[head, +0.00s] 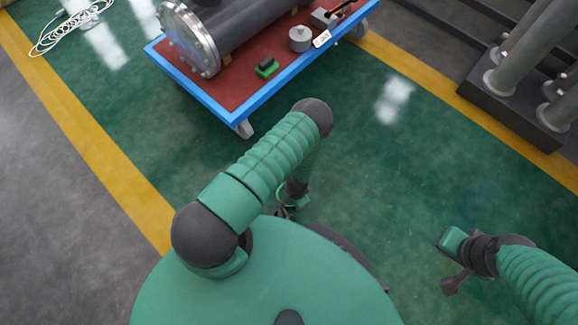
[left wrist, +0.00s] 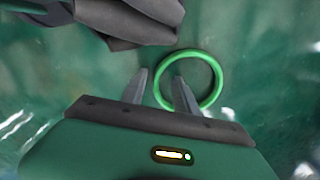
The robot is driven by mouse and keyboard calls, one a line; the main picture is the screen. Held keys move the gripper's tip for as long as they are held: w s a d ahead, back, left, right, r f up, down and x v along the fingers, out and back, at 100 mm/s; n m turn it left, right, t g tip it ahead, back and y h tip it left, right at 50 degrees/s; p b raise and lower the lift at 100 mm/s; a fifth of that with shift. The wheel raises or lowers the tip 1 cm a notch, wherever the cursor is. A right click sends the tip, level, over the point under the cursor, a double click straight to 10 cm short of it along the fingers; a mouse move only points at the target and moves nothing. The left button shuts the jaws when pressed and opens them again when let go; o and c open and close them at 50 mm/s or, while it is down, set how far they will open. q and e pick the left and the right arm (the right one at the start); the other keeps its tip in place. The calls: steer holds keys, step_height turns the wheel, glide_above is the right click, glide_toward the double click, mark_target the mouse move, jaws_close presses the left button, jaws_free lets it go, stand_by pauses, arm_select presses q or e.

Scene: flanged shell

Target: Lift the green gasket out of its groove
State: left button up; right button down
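The green gasket (left wrist: 222,82) is a thin bright ring in the left wrist view. My left gripper (left wrist: 160,76) has one finger on each side of its near-left rim, with one finger crossing the ring's opening. The gasket hangs at these fingers, clear of any groove; the exact contact is hard to see. In the head view the gasket (head: 281,190) is a small green arc at my left gripper (head: 291,209), beside my body and partly hidden by my arm. My right gripper (head: 446,241) is at the lower right, away from everything; its fingers are too small to read.
A blue-edged cart (head: 205,97) with a red top carries the grey flanged shell (head: 190,38), a small green-and-black block (head: 267,67) and a grey cylinder (head: 300,38). A pipe stand (head: 515,110) is at the right. White cable (head: 70,27) lies at upper left. Open green floor lies between.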

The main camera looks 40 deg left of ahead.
arm_select(q)
steer(key=shift+r, duration=0.15)
jaws_close()
